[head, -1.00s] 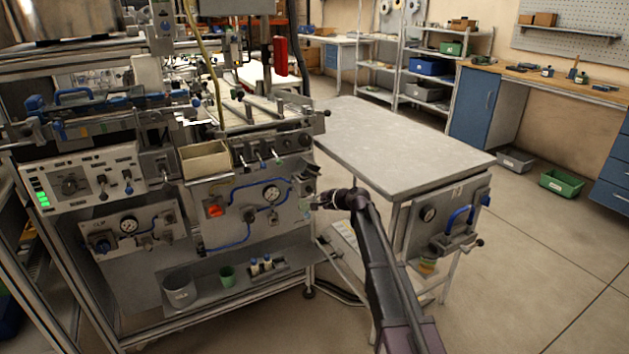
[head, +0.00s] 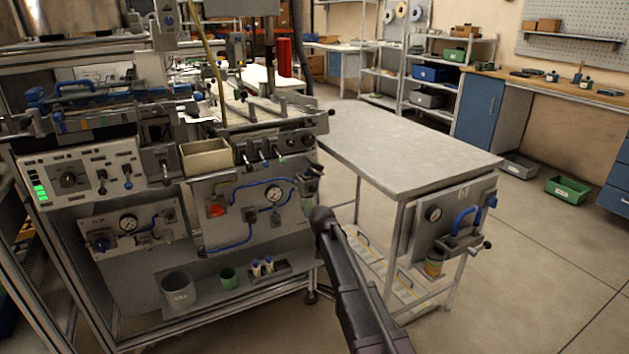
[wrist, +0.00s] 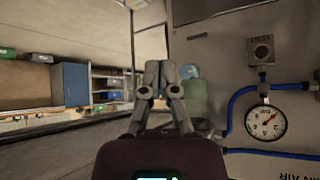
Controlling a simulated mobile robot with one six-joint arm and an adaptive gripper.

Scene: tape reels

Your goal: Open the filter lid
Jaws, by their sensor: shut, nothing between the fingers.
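A small grey-and-green unit (head: 308,207), which looks like the filter, is on the right end of the machine's front panel. In the wrist view a pale green body (wrist: 196,103) with a bluish part (wrist: 189,72) above it shows partly behind my fingers. I cannot make out the lid clearly or tell whether it is open. My gripper (wrist: 157,72) is shut and empty, its fingertips together in front of the green body. I cannot tell whether they touch it. In the head view my arm hides the gripper.
A pressure gauge (wrist: 266,123) with blue hose is right of my gripper; the gauge also shows in the head view (head: 273,193). A grey-topped table (head: 410,150) stands right of the machine, with a panel (head: 440,215) on its end. Open floor lies further right.

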